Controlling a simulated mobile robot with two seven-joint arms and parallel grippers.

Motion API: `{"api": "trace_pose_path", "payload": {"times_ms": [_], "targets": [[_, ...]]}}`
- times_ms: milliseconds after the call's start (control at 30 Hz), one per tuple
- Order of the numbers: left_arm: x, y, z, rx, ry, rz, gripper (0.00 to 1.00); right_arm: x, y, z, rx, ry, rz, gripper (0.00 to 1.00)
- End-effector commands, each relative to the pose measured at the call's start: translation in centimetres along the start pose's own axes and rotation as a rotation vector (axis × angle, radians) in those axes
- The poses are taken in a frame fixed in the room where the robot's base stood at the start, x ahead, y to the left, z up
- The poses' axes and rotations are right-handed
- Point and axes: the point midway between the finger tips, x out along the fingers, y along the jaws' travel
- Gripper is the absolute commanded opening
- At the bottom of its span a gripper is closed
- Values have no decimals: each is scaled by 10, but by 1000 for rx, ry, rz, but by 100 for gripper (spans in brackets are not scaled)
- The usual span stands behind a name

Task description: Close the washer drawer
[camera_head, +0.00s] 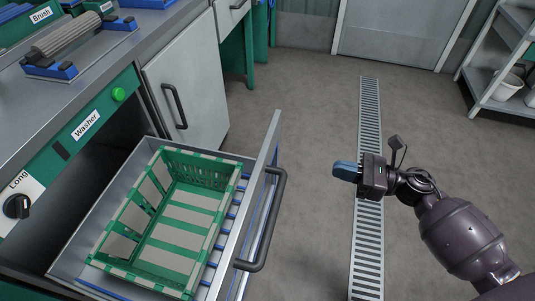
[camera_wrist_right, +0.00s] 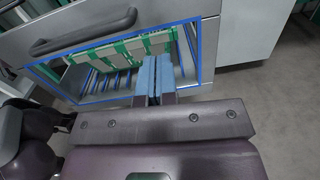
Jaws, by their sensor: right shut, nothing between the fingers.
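The washer drawer (camera_head: 255,205) is pulled out from under the counter labelled Washer, with a dark bar handle (camera_head: 264,222) on its front. A green and grey crate (camera_head: 203,157) sits inside the drawer and looks empty. My right gripper (camera_head: 345,171) is shut and empty, to the right of the drawer front and apart from the handle. In the right wrist view, its blue fingers (camera_wrist_right: 154,78) are together, with the drawer front (camera_wrist_right: 205,50) and the handle (camera_wrist_right: 83,32) beyond them. My left gripper is not in view.
The counter front carries a green button (camera_head: 118,94) and a black knob (camera_head: 18,206). A grey cabinet door (camera_head: 190,85) stands beside the drawer opening. A floor grate (camera_head: 369,130) runs under my right gripper. The floor right of the drawer is clear; a shelf (camera_head: 500,60) stands at upper right.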

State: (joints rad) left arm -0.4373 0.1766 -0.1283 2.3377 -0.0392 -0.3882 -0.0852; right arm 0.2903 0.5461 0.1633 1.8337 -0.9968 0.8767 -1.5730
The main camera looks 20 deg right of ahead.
Motion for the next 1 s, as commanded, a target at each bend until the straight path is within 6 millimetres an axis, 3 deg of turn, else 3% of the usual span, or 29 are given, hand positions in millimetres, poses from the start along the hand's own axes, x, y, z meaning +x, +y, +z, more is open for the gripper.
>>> {"api": "trace_pose_path", "payload": {"times_ms": [267, 800, 1000], "targets": [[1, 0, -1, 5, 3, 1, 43, 17, -2, -2, -59, 15, 28, 0], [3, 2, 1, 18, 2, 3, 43, 109, 1, -4, -54, 14, 26, 0], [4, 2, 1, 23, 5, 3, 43, 132, 1, -4, -53, 15, 25, 0]]}}
